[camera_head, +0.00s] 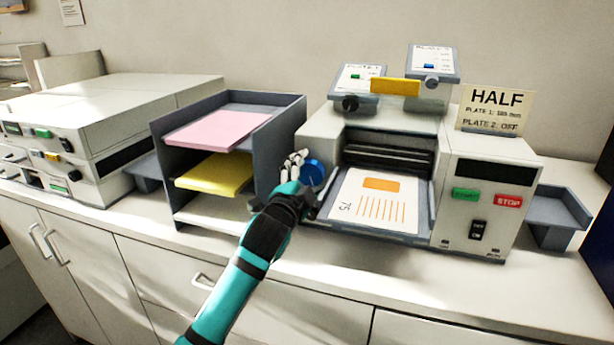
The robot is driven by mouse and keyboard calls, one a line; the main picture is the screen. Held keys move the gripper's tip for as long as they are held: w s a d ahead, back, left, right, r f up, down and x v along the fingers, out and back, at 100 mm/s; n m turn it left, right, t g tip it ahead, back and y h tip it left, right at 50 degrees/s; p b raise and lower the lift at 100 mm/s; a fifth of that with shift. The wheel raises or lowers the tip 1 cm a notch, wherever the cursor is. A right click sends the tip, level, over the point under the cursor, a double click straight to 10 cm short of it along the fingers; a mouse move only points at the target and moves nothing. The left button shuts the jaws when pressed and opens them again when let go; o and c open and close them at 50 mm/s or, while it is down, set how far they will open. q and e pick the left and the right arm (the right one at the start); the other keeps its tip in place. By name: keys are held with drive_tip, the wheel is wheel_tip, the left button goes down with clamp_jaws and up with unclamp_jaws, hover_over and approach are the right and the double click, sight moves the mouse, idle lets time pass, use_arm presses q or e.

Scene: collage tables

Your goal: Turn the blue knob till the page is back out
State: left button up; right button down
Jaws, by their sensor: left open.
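The blue knob (313,172) is on the left side of the white machine (322,125). My left gripper (297,165) is open, with its pale fingers beside the knob's left edge. I cannot tell whether they touch it. The page (374,207), white with an orange block and orange lines, lies face up on the grey tray at the machine's front opening. Its far edge is close to the dark rollers (388,156). I cannot tell whether that edge is under them. My right gripper is not in view.
A grey shelf (164,187) with pink and yellow paper stacks stands close to the left of my arm. Green START (466,195) and red STOP (507,201) buttons are on the machine's right panel. A HALF sign (496,108) stands on top. The counter's front strip is mostly clear.

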use_arm(q)
drive_tip(key=shift+c, duration=0.4)
drive_tip(key=c, duration=1.1)
drive_tip(key=m+p, duration=0.2)
drive_tip(key=shift+r+m, duration=0.15)
drive_tip(key=shift+m, duration=0.15)
drive_tip(key=m+p, duration=0.3)
drive_tip(key=shift+r+m, duration=0.1)
drive_tip(key=shift+m, duration=0.2)
drive_tip(key=m+p, duration=0.3)
drive_tip(key=m, duration=0.1)
drive_tip(key=shift+m+p, duration=1.1)
drive_tip(key=shift+m, duration=0.6)
